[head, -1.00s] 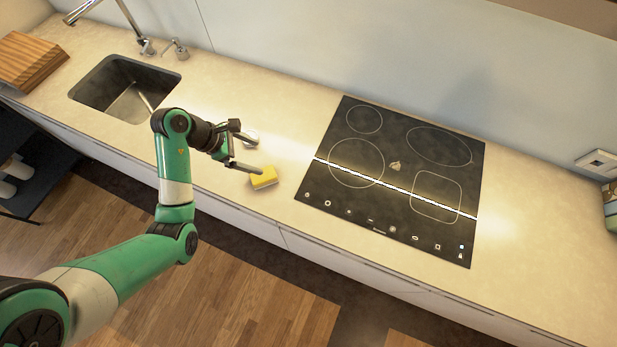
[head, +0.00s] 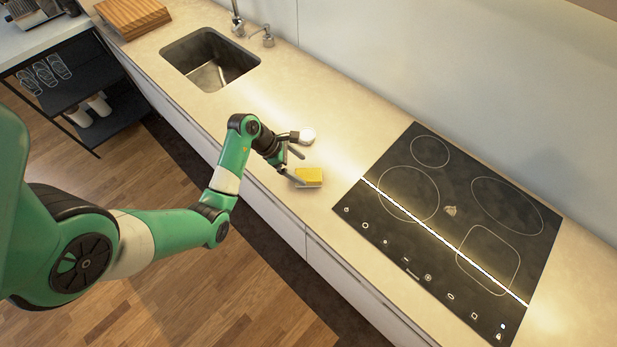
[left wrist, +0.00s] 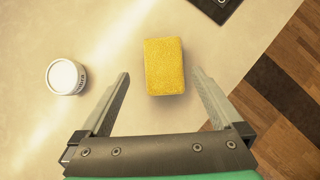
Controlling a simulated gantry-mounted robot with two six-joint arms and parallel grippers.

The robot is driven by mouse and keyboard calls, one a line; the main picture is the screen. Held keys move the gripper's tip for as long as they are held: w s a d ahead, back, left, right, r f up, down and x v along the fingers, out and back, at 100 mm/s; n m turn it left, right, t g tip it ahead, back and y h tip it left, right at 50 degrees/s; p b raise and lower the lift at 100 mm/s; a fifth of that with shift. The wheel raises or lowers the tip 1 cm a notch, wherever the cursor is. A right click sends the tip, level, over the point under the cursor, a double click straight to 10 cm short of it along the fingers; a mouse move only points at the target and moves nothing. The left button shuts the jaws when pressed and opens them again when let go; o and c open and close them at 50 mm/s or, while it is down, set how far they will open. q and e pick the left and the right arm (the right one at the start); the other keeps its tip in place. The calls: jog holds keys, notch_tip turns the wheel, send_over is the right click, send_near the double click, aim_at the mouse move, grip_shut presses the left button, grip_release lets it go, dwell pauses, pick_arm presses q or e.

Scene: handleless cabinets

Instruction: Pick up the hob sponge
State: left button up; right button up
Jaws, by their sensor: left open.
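The yellow hob sponge (head: 309,177) lies on the pale countertop between the sink and the hob, near the counter's front edge. In the left wrist view the sponge (left wrist: 164,66) sits just ahead of my fingers, in line with the gap between them. My left gripper (head: 294,167) is open and empty beside the sponge; its fingers (left wrist: 164,84) show spread apart in the left wrist view. My right gripper is not in view.
A small white-topped round container (head: 305,136) stands on the counter close behind my left gripper; it also shows in the left wrist view (left wrist: 66,77). The black hob (head: 455,215) is to the right, the sink (head: 209,60) to the left. The counter (head: 345,125) between is mostly clear.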

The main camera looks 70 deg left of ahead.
aim_at(307, 174)
pick_arm(q)
jog(key=x, duration=0.1)
jog(key=b+x, duration=0.1)
jog(key=x, duration=0.2)
jog(key=shift+d+f, duration=0.1)
jog(key=shift+d, duration=0.25)
jog(key=shift+w+f+b, duration=0.3)
jog(key=shift+f, duration=0.05)
jog(key=shift+c, duration=0.2)
